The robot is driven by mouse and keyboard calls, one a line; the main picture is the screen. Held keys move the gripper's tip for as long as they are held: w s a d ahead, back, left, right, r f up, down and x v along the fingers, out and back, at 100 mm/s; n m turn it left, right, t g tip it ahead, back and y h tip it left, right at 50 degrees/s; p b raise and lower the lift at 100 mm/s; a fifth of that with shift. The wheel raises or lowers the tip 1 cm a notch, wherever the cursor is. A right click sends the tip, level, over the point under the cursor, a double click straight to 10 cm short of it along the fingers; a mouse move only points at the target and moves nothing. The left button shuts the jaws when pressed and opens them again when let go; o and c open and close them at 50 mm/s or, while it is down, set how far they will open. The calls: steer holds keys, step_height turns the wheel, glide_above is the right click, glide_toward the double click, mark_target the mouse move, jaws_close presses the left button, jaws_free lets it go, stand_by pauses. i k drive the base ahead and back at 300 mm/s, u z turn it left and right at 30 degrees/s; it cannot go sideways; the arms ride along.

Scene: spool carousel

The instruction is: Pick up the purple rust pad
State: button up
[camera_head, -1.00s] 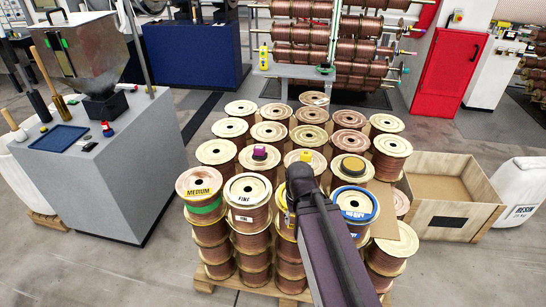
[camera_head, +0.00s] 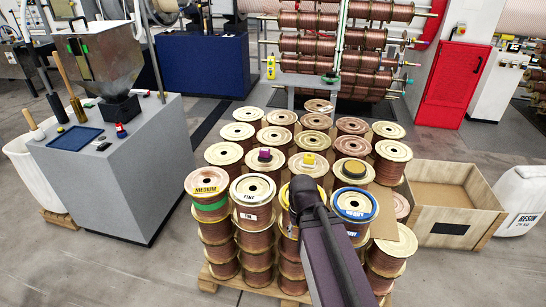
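The purple pad (camera_head: 265,155) sits on top of a copper wire spool (camera_head: 266,168) in the second row of the stack. It looks like a small purple block on a dark base. My arm reaches in from the bottom edge over the front row of spools. Its dark end (camera_head: 306,192) is to the right of and nearer than the purple pad, apart from it in the picture. The gripper's fingers cannot be made out, so whether they are open or shut is hidden.
A yellow block (camera_head: 309,159) and a dark round piece with a yellow rim (camera_head: 353,168) sit on neighbouring spools. Front spools carry labels such as MEDIUM (camera_head: 206,188) and FINE (camera_head: 252,189). A grey cabinet (camera_head: 115,165) stands left, an open wooden crate (camera_head: 440,200) right.

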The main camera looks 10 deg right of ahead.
mark_target(264, 155)
steer(key=u, duration=0.1)
steer(key=i, duration=0.95)
steer(key=z, duration=0.05)
